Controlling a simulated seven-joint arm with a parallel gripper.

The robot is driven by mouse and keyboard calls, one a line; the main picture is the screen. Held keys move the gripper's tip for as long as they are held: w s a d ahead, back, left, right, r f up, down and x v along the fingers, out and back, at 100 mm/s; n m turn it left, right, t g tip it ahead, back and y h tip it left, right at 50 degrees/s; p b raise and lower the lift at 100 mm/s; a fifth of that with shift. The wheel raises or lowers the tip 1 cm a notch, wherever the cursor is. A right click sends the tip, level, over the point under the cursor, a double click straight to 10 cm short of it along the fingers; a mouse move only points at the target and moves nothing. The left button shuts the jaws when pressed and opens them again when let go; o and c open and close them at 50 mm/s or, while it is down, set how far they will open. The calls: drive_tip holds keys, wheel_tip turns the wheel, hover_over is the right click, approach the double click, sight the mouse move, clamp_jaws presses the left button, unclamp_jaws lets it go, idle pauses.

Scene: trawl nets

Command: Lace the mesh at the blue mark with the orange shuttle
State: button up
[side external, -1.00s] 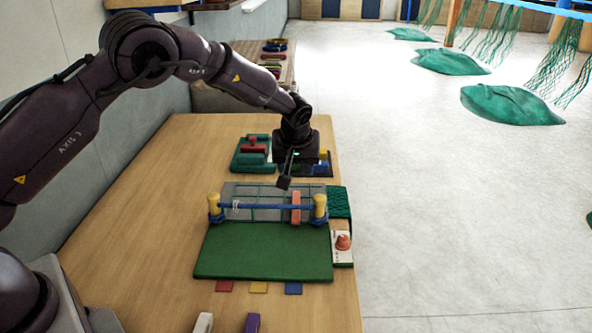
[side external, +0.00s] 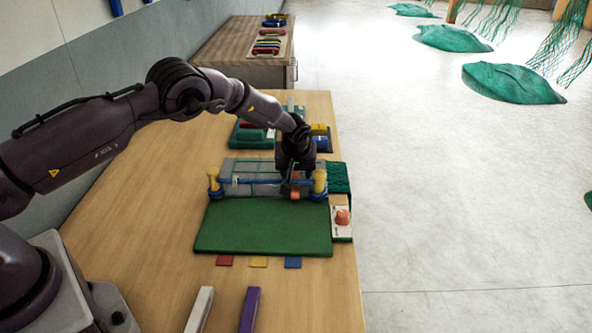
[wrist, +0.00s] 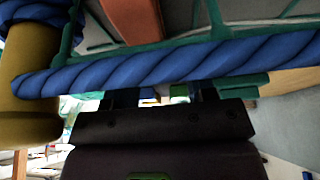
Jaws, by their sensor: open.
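The net frame has two yellow posts (side external: 320,181) with a blue rope (side external: 240,182) between them and grey-green mesh (side external: 250,168) behind it. The orange shuttle (side external: 295,195) is upright at the frame's right part, partly hidden by my gripper; it also shows in the wrist view (wrist: 135,18). My gripper (side external: 292,184) is open and down at the rope beside the shuttle. In the wrist view my gripper (wrist: 165,97) has its fingers apart, their tips hidden by the blue rope (wrist: 170,62). I see no shuttle between them. A blue tab (side external: 293,262) lies below the mat's right part.
A green mat (side external: 262,230) lies before the frame, with red (side external: 224,261) and yellow (side external: 259,262) tabs. An orange button (side external: 342,217) is at right. White (side external: 199,310) and purple (side external: 249,310) bars lie in front. Trays stand behind the frame. The table's left is clear.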

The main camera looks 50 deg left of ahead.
clamp_jaws()
drive_tip(key=shift+w+a+r, duration=0.15)
drive_tip(key=shift+w+a, duration=1.05)
drive_tip(key=shift+r, duration=0.1)
drive_tip(key=shift+r, duration=4)
